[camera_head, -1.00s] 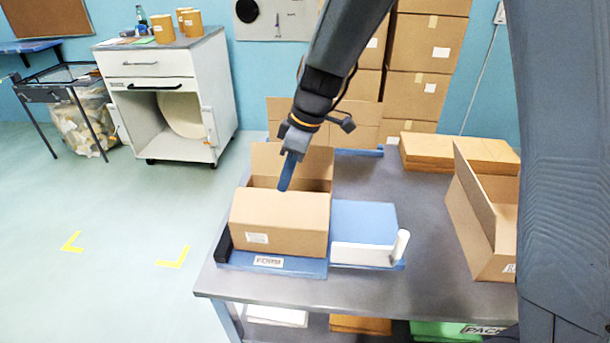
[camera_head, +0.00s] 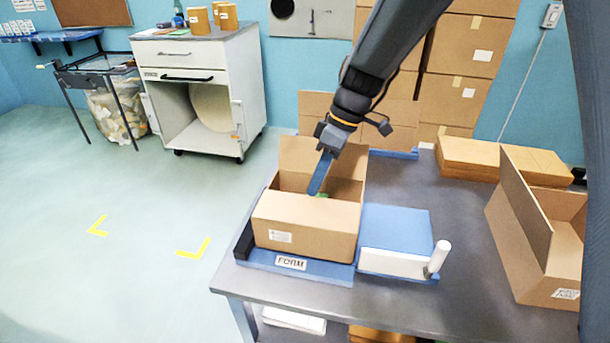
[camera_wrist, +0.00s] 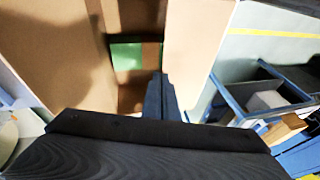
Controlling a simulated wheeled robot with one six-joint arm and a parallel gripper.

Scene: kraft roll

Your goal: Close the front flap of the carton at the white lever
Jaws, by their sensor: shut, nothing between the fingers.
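The open cardboard carton (camera_head: 310,242) sits on a blue fixture with a "FORM" label, on the grey table. Its back flap (camera_head: 310,158) stands up. The front panel's upper part (camera_head: 310,209) slopes at the near side; whether this is the front flap itself I cannot tell for sure. The white lever (camera_head: 438,258) stands upright right of the carton, beside a blue-topped block. My gripper (camera_head: 315,187) is shut and empty, its blue fingers pointing down at the carton's opening near the front edge. In the wrist view the dark fingers (camera_wrist: 158,95) point into the carton, where something green shows.
Another open carton (camera_head: 535,235) stands at the table's right. Flat cardboard (camera_head: 490,155) lies behind it, and boxes (camera_head: 460,60) are stacked against the wall. A white cabinet (camera_head: 190,60) stands on the floor at left. Bare table top lies between the block and the right carton.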

